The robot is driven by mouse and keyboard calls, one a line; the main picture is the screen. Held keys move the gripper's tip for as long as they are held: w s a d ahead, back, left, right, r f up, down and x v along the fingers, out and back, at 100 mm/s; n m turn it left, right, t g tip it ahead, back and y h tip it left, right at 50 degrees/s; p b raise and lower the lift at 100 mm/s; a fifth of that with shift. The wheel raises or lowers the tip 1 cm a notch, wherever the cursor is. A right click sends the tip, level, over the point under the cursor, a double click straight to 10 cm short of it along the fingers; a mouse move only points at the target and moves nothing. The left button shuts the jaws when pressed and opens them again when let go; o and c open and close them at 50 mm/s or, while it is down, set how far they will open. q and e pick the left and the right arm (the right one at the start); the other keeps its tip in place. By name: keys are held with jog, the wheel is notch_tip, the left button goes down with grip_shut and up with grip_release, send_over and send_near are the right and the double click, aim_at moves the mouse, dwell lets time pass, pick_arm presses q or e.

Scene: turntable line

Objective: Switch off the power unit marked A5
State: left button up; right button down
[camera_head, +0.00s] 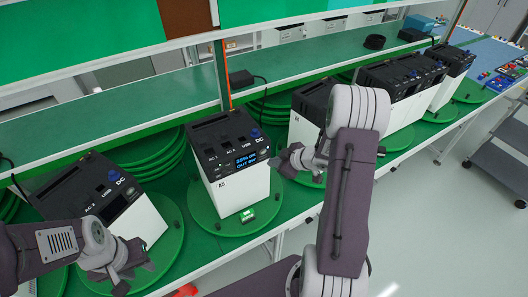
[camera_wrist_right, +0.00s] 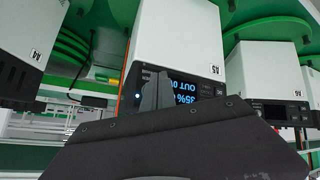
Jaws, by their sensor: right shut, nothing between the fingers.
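The power unit marked A5 (camera_head: 240,192) is a white box with a black top and front panel, upright on a green turntable in the head view. Its blue display (camera_head: 252,159) is lit; some of its text reads OUT, the rest is hard to read. My right gripper (camera_head: 277,162) is shut and empty, its tips close to the panel's right side. In the right wrist view A5 (camera_wrist_right: 190,45) appears upside down; the finger (camera_wrist_right: 156,92) covers part of the panel beside a small lit spot (camera_wrist_right: 137,96). I cannot tell if it touches. My left gripper (camera_head: 132,272) is open and empty, lower left.
Another power unit (camera_head: 140,218) stands on a turntable to the left, near my left gripper. More units (camera_head: 400,75) stand in a row to the right. A green shelf (camera_head: 150,105) runs behind A5. A small green-and-white item (camera_head: 248,215) lies before A5.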

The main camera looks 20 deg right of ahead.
aim_at(263, 152)
jog(key=shift+w+a+r+p, duration=0.1)
jog(key=shift+w+p, duration=0.05)
jog(key=shift+w, duration=0.45)
jog(key=shift+w+a+p, duration=0.1)
jog(key=shift+w+p, duration=0.05)
jog(key=shift+w, duration=0.4)
dwell(1.2)
jog(key=shift+w+p, duration=0.3)
jog(key=shift+w, duration=0.1)
